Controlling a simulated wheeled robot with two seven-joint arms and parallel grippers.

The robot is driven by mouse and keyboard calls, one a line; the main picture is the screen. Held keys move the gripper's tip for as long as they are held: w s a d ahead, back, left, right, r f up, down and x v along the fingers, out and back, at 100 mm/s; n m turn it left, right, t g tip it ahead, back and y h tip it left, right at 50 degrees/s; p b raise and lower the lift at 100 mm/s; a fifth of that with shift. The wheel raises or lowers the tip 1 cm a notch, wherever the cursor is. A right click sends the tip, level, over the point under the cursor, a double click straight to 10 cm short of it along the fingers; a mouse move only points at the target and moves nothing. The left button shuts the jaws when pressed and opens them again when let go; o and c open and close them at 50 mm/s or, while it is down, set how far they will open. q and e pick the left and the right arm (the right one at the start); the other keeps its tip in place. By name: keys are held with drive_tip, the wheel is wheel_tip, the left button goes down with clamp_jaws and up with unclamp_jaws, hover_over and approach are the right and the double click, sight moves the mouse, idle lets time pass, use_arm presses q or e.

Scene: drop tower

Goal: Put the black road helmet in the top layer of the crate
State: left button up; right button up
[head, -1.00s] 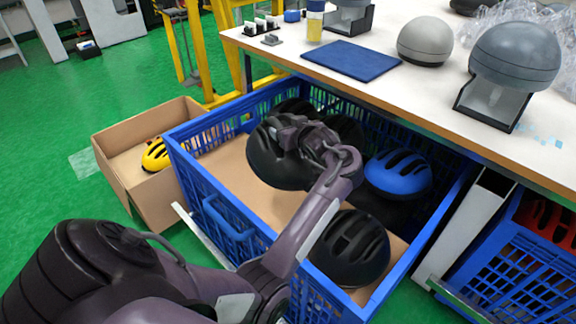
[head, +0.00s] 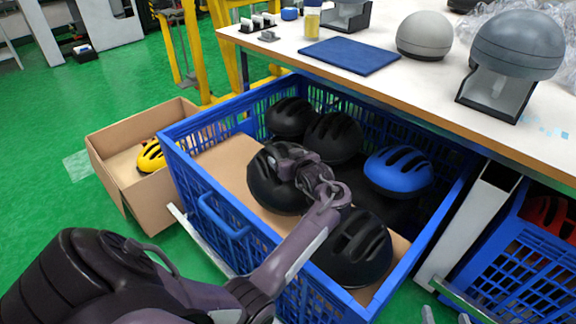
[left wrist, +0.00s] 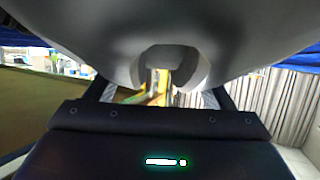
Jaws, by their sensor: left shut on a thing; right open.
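My left gripper (head: 290,168) is shut on a black road helmet (head: 266,186), which is inside the walls of the blue crate (head: 205,212), over the cardboard layer. I cannot tell whether the helmet touches the cardboard. Two black helmets (head: 290,116) (head: 334,138) sit at the back of the crate, a blue helmet (head: 398,168) at the right and another black helmet (head: 354,250) at the front. In the left wrist view a large grey curved surface (left wrist: 160,25) fills the top. My right gripper (head: 446,316) shows only as fingertips at the bottom edge, apart and empty.
A cardboard box (head: 140,188) with a yellow helmet (head: 151,156) stands left of the crate. A workbench (head: 410,88) overhangs the crate's back right, with a blue mat (head: 350,59) and helmet domes on it. Another blue crate (head: 505,265) with a red helmet stands at the right.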

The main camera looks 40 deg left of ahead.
use_arm(q)
drive_tip(key=shift+f+b, duration=0.3)
drive_tip(key=shift+f, duration=0.85)
use_arm(e)
wheel_tip(320, 180, up, 6)
drive_tip(key=w+t+y, duration=0.1)
drive_tip(key=w+t, duration=0.1)
drive_tip(key=t, duration=0.1)
drive_tip(key=shift+w+r, duration=0.15)
drive_tip(key=shift+a+r, duration=0.1)
use_arm(q)
drive_tip(key=shift+f, duration=0.2)
use_arm(e)
drive_tip(key=shift+r+t, duration=0.25)
drive_tip(key=shift+t, duration=0.05)
drive_tip(key=shift+r, duration=0.1)
